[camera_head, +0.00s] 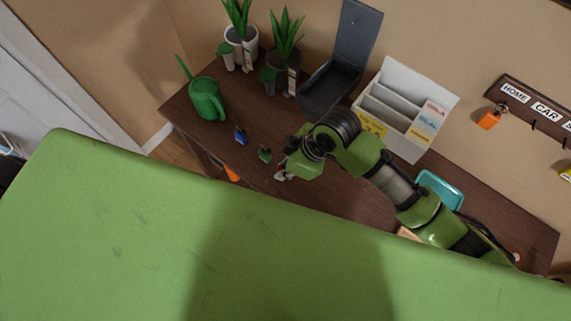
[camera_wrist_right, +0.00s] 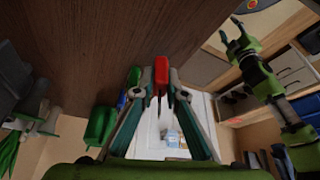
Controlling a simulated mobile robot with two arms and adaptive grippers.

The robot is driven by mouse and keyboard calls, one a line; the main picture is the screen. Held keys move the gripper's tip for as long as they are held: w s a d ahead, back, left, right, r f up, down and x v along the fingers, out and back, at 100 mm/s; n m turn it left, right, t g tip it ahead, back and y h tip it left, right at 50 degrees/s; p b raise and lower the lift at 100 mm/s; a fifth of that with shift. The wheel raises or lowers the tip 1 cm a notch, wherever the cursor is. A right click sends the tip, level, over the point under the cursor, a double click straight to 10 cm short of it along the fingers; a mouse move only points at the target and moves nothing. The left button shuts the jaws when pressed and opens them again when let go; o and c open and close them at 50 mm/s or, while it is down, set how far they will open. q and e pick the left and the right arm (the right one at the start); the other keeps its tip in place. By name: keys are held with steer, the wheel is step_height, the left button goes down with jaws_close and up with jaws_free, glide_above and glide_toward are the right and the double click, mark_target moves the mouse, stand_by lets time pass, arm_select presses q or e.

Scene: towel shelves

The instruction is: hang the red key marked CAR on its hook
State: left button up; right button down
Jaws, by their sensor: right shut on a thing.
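The red key (camera_wrist_right: 161,70) is between the fingertips of my right gripper (camera_wrist_right: 161,92) in the right wrist view; its marking cannot be read. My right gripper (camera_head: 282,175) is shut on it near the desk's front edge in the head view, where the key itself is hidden. The dark key rack (camera_head: 518,101) is on the wall at the far right, well away from the gripper. Its CAR label (camera_head: 546,111) has an empty-looking hook (camera_head: 534,125) below it. My left gripper (camera_wrist_right: 234,36) shows in the right wrist view with its fingers apart, apparently empty.
An orange key (camera_head: 489,119) hangs under HOME. A blue key (camera_head: 240,136) and a green key (camera_head: 264,154) lie on the desk (camera_head: 330,195). A watering can (camera_head: 206,100), potted plants (camera_head: 241,45), a letter organizer (camera_head: 408,110) and a teal tray (camera_head: 440,187) stand around.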

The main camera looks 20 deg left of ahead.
steer(key=shift+w+a+f, duration=0.1)
steer(key=shift+w+f, duration=0.1)
steer(key=f+p, duration=0.2)
steer(key=f, duration=0.1)
steer(key=shift+w+a+f, duration=0.1)
steer(key=shift+w+a, duration=0.05)
steer(key=shift+w, duration=0.25)
steer(key=shift+f, duration=0.25)
steer(key=shift+f, duration=0.2)
steer(key=c, duration=2)
jaws_free()
steer(key=shift+c, duration=0.2)
